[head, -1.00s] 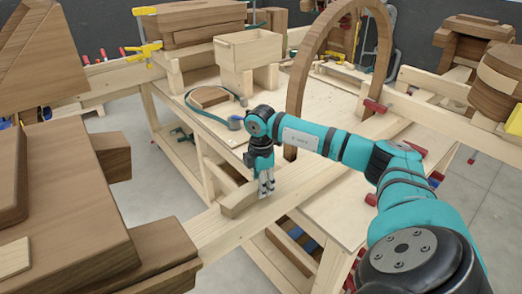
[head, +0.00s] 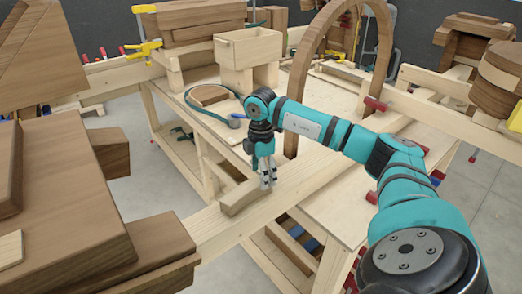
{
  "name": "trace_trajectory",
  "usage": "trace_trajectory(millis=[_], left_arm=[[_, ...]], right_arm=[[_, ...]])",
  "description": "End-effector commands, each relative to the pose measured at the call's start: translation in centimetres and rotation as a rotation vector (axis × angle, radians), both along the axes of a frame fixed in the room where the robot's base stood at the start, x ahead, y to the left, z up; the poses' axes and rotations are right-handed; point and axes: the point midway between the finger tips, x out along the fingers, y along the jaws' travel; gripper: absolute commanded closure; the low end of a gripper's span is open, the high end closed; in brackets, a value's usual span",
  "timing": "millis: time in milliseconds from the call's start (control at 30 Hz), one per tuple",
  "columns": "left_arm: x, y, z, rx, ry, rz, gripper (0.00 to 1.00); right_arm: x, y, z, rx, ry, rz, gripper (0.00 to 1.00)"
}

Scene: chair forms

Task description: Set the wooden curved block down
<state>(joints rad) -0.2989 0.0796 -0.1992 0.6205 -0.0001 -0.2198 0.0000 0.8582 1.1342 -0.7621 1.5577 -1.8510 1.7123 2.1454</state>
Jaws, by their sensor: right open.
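The pale wooden curved block (head: 239,197) lies on the long light wooden beam (head: 228,228) in the head view. My right gripper (head: 268,184) points down at the right end of the block. Its fingers are open and close to the block. I cannot tell whether they still touch it. The fingers hide part of that end. My left gripper is not in view.
Behind stands a workbench with a light wooden box (head: 247,48), a blue band clamp around a wooden piece (head: 208,95) and a tall dark wooden arch (head: 301,72). Large brown wooden forms (head: 65,215) fill the left front. The beam is bare right of the gripper.

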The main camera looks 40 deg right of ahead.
Motion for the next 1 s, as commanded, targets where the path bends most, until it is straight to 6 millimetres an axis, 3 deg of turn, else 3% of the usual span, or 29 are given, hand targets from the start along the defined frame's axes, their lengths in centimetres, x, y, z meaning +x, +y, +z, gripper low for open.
trace_trajectory(millis=[200, 433, 833, 1000], left_arm=[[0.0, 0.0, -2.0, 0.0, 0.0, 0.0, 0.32], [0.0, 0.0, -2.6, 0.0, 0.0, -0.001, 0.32], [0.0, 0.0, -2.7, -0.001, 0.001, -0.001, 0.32], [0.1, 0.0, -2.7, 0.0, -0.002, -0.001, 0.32]], right_arm=[[0.2, 0.0, 4.7, 0.002, -0.008, 0.001, 0.36], [0.2, 0.1, 8.0, 0.002, -0.003, 0.002, 0.36], [0.1, 0.0, 8.7, 0.001, 0.0, 0.001, 0.36], [0.6, 1.0, 7.7, 0.044, -0.004, 0.037, 0.36]])
